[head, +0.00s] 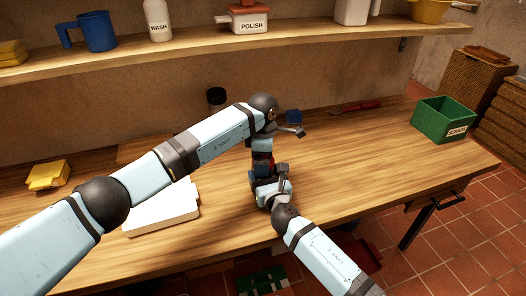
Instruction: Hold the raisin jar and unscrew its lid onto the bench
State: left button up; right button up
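My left arm reaches across the bench from the left, and its hand points down near the bench middle. My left gripper (262,156) is just above my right gripper (264,177), which comes in from the lower right. A small dark and red thing (263,163) shows between the two hands. It may be the raisin jar, but the hands cover most of it and I cannot read a label or tell lid from body. The fingers are too small and hidden to show whether either gripper is open or shut.
A dark-capped jar (216,98) stands behind my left arm. A white board (163,212) and yellow block (48,175) lie left. A blue block (293,117) and red-handled tool (355,107) lie behind. A green crate (443,121) stands right. The bench's right middle is clear.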

pick_arm(q)
jog(key=c, duration=0.9)
jog(key=n, duration=0.3)
jog(key=shift+n, duration=0.3)
jog(key=n, duration=1.2)
jog(key=shift+r, duration=0.15)
jog(key=shift+r, duration=0.95)
